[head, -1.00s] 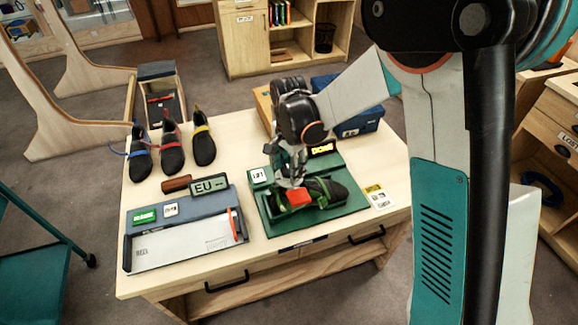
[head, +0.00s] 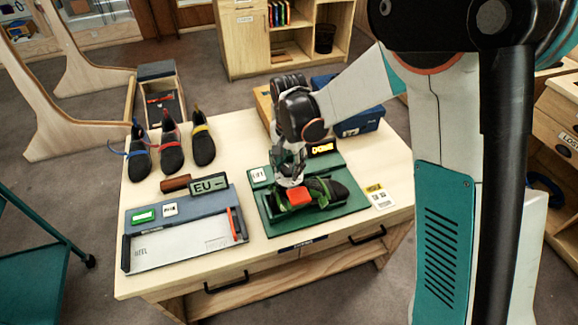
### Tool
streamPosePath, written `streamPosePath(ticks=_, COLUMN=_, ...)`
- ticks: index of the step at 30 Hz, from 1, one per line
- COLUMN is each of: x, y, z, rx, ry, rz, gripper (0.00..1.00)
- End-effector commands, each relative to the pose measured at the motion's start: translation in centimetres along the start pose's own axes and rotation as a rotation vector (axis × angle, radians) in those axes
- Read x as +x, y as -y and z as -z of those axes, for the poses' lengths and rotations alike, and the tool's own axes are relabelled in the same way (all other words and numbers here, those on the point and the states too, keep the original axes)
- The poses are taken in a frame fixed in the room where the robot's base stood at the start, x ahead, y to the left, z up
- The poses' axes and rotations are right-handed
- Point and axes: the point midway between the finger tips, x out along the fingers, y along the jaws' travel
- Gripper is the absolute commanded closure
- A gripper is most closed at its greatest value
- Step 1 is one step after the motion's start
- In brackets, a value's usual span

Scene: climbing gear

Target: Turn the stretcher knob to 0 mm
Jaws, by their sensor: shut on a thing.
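The stretcher stands on a green base (head: 338,210) at the right front of the wooden table, with a dark shoe (head: 327,188) on it. A red knob (head: 299,196) shows at the left end of the shoe. My gripper (head: 291,180) points down right at the knob, and its fingers are at the knob's back side. It is shut on the knob; the fingertips are small and partly hidden. A lit sign with yellow letters (head: 322,149) and a small white display (head: 259,174) stand behind the shoe. The display's reading is too small to tell.
A measuring board (head: 190,246) with an "EU" display (head: 209,185) lies to the left. Several climbing shoes (head: 172,151) stand at the back left. A printed card (head: 379,196) lies at the right.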

Motion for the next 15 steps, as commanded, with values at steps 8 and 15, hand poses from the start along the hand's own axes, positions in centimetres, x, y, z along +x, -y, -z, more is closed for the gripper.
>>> streamPosePath(ticks=8, x=0.12, y=-0.01, z=-0.01, rx=-0.263, ry=0.0, rz=0.0, gripper=0.85)
streamPosePath(ticks=15, x=0.13, y=-0.01, z=-0.01, rx=-0.492, ry=0.0, rz=0.0, gripper=0.85)
